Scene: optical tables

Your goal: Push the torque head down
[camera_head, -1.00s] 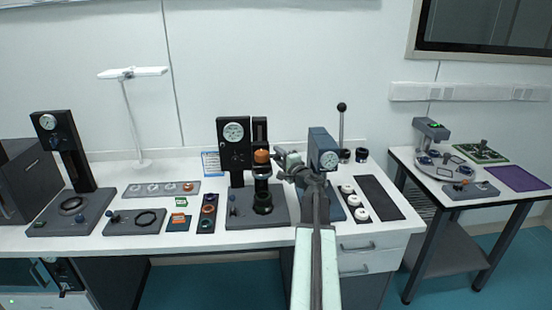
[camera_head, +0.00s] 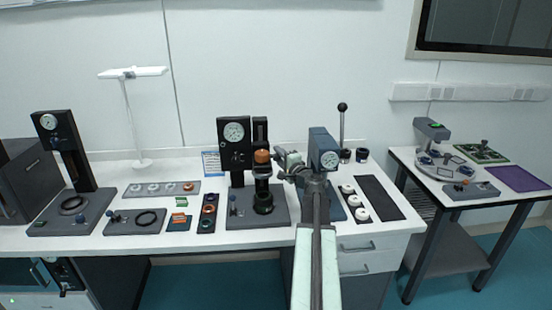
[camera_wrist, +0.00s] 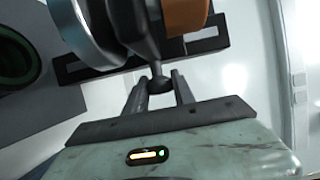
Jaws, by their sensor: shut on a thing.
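The torque head (camera_head: 262,172) is a dark cylinder with an orange cap (camera_head: 262,156). It stands on the slide of a black press stand with a round dial (camera_head: 233,131). A dark ring fixture (camera_head: 263,202) is below it on the base plate. In the wrist view the head's dark body (camera_wrist: 140,25), silver rim (camera_wrist: 85,30) and orange part (camera_wrist: 186,14) fill the top. My gripper (camera_wrist: 159,88) is shut on a small dark handle knob (camera_wrist: 157,72) that sticks out from the head. In the head view my gripper (camera_head: 280,162) is at the head's right side, partly hidden.
A blue-grey press with a gauge (camera_head: 328,160) stands just right, partly behind my arm. Left on the table (camera_head: 215,238) are a small tray with rings (camera_head: 208,212), another black gauge stand (camera_head: 66,150) and a white lamp (camera_head: 132,74).

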